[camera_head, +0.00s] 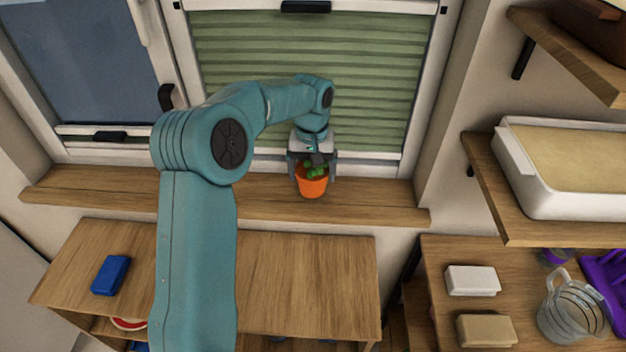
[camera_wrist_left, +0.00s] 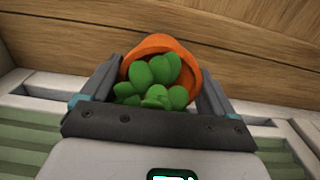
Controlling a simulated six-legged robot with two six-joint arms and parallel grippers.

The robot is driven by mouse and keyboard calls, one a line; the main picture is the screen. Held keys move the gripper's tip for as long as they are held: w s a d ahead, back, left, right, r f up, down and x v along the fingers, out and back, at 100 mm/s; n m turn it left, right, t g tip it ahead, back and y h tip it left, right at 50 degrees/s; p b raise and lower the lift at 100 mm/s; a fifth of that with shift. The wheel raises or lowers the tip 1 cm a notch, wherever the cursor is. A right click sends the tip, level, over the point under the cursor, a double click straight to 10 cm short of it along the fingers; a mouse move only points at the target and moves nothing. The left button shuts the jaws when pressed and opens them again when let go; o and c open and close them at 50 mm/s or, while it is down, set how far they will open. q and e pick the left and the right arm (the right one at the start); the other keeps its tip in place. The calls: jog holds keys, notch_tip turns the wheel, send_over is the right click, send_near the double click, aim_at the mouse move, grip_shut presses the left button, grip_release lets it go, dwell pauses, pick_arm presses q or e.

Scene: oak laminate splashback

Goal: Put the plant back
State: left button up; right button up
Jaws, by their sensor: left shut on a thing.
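The plant (camera_head: 312,180) is a small green plant in an orange pot. In the head view it is at the wooden window sill (camera_head: 260,197), in front of the green blind. My left gripper (camera_head: 313,176) reaches it from above and is shut on the pot, one finger on each side. In the left wrist view the orange pot (camera_wrist_left: 160,46) and its green leaves (camera_wrist_left: 155,85) sit between the two fingers of the left gripper (camera_wrist_left: 160,85). Whether the pot's base touches the sill cannot be told. My right gripper is not in view.
A wooden cabinet top (camera_head: 300,270) with a blue block (camera_head: 110,275) stands below the sill. On the right are wall shelves with a white tray (camera_head: 575,205), and a lower surface with a glass jug (camera_head: 573,312). The sill is clear right of the pot.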

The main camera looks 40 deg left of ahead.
aim_at(313, 180)
pick_arm(q)
notch_tip(313, 180, down, 2)
jog(key=shift+s+d+f, duration=0.1)
jog(key=shift+d+f, duration=0.05)
jog(key=shift+f, duration=0.05)
jog(key=shift+w+f, duration=0.2)
jog(key=shift+f, duration=0.2)
jog(key=shift+s, duration=0.1)
jog(key=shift+s+f, duration=0.1)
jog(key=o, duration=1.1)
jog(key=shift+o, duration=0.3)
jog(key=shift+f, duration=0.1)
notch_tip(313, 180, up, 13)
jog(key=shift+f, duration=0.2)
